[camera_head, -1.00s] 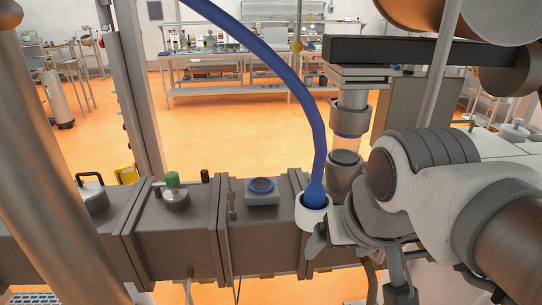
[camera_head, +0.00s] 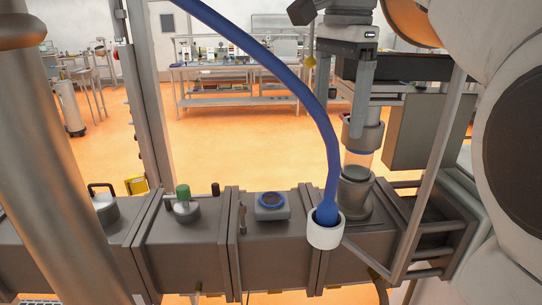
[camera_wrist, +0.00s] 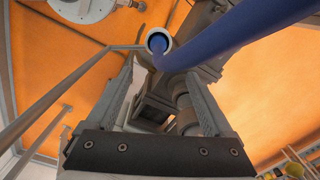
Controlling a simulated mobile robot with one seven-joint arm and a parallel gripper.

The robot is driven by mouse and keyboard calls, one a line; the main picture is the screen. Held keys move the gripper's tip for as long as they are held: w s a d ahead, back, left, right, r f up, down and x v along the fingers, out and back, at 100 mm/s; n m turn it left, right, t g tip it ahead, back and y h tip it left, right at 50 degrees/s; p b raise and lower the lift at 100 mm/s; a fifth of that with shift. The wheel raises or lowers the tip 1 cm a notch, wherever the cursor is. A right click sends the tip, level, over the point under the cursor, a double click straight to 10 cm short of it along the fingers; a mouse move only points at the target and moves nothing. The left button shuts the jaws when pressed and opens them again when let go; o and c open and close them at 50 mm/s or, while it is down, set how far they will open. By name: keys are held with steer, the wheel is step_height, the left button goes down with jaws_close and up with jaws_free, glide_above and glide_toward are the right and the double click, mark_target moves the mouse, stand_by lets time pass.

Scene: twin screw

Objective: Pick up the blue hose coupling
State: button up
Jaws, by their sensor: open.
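The blue hose (camera_head: 300,88) curves down from the top to a wider blue coupling end (camera_head: 327,212). This end sits in a white collar (camera_head: 325,235) at the front edge of the dark machine barrel. In the wrist view, the white collar (camera_wrist: 166,36) and blue end (camera_wrist: 157,44) show beyond the fingertips, with the hose (camera_wrist: 235,35) running to the upper right.
A glass-and-metal cylinder (camera_head: 356,165) stands right behind the coupling. A slanted metal bar (camera_head: 432,170) stands on the right. A thick post (camera_head: 45,140) fills the left.

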steer(key=b, duration=0.2)
glide_toward(329, 195)
steer(key=shift+m, duration=0.3)
steer(key=f, duration=0.5)
steer(key=shift+w+f, duration=0.25)
steer(key=shift+f, duration=0.15)
steer(key=shift+s+f, duration=0.1)
steer(key=shift+f, duration=2.65)
steer(key=c, duration=1.3)
